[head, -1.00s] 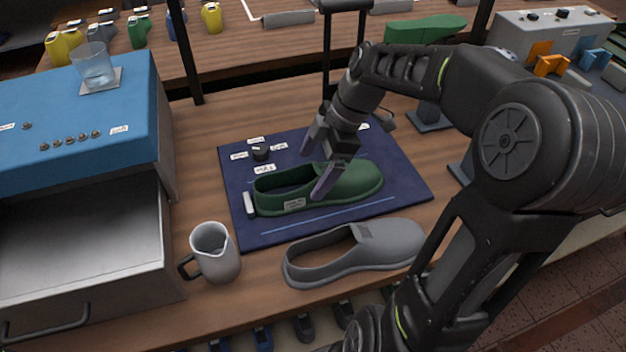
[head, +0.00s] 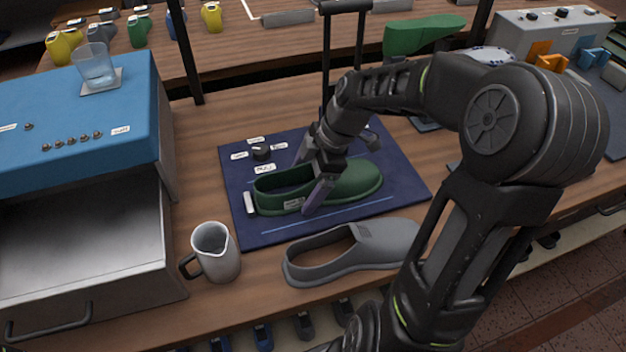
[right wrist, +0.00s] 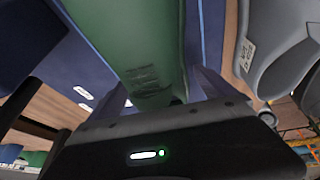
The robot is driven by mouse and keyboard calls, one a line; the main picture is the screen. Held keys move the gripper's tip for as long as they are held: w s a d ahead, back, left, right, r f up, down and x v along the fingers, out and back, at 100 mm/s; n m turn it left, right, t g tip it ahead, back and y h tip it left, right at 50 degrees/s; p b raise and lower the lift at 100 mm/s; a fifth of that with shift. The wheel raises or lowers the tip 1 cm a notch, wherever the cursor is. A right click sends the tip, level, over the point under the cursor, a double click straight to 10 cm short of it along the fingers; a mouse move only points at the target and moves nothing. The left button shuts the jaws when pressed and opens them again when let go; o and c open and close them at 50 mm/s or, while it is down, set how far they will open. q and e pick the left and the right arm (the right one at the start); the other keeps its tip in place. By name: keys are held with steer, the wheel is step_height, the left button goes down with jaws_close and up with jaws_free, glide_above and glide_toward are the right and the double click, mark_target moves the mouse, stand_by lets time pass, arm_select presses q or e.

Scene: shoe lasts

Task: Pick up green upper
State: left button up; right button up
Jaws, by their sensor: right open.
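The green upper (head: 350,186) lies on the dark blue mat (head: 400,195), its opening to the left and toe to the right. It also shows in the right wrist view (right wrist: 135,40), close up. My right gripper (head: 309,180) is open over the middle of the upper, one finger on the near side and one on the far side. In the right wrist view the fingers (right wrist: 160,95) stand either side of the green surface. Whether they touch it I cannot tell. My left gripper is not in view.
A grey upper (head: 370,250) lies in front of the mat, close to my right arm. A grey mug (head: 214,252) stands at the front left. A blue-topped cabinet (head: 70,130) with an open drawer (head: 80,245) is at the left. A small black knob (head: 261,151) sits on the mat.

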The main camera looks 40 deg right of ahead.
steer(key=shift+c, duration=0.2)
steer(key=c, duration=1.5)
